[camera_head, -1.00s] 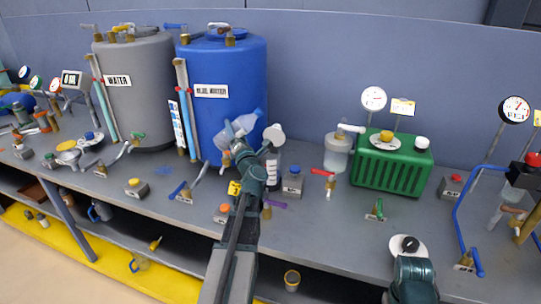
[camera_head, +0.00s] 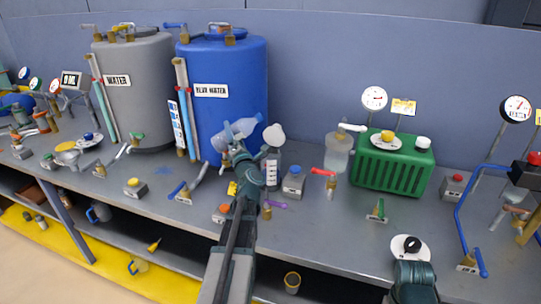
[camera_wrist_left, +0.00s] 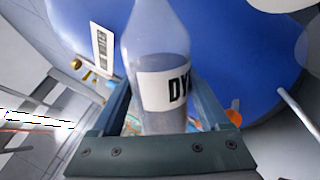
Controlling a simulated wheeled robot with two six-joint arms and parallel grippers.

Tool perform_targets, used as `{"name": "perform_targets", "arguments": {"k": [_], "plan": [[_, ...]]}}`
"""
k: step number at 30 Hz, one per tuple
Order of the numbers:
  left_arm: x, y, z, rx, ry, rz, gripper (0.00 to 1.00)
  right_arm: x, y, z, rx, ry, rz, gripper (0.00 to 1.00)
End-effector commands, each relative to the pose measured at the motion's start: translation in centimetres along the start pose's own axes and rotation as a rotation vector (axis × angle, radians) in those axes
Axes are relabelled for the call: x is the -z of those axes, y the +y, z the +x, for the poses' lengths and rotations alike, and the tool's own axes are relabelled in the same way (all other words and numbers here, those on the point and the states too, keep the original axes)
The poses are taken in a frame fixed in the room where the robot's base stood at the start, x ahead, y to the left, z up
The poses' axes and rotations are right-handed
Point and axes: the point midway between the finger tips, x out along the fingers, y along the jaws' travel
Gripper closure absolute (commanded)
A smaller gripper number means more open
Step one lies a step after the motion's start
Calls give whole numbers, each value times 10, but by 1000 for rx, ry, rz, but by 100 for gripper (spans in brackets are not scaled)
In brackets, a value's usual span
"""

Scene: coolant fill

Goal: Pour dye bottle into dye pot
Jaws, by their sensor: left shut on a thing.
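The dye bottle (camera_head: 243,127) is translucent with a pale blue tint. In the head view it lies tilted in front of the blue tank. My left gripper (camera_head: 237,156) is shut on it and holds it above the bench. The left wrist view shows the bottle (camera_wrist_left: 163,60) between the gripper's fingers (camera_wrist_left: 165,120), with grey liquid inside and a white label reading "DY". I cannot tell whether this is the dye pot.
The blue tank (camera_head: 247,62) and grey tank (camera_head: 133,65) stand behind the gripper. Small labelled blocks and valves, such as a blue-capped block (camera_head: 293,183), sit nearby. A green ribbed box (camera_head: 393,170) stands to the right. Free bench surface (camera_head: 325,230) lies toward the front.

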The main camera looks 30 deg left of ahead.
Motion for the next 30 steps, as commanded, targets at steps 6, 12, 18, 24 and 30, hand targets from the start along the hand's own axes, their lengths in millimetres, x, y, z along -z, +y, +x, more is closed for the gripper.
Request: {"name": "perform_targets", "arguments": {"k": [6, 12, 18, 24, 30], "plan": [[2, -1, 0, -1, -5, 21, 100, 0, 0, 3, 0, 0, 0, 47], [3, -2, 0, -1, -8, 32, 100, 0, 0, 4, 0, 0, 0, 47], [4, -2, -1, -1, -11, 41, 100, 0, 0, 5, 0, 0, 0, 47], [5, -3, -1, -1, -13, 51, 100, 0, -1, 7, 0, 0, 0, 47], [6, -3, -1, -1, -16, 61, 100, 0, -1, 8, 0, 0, 0, 47]]}}
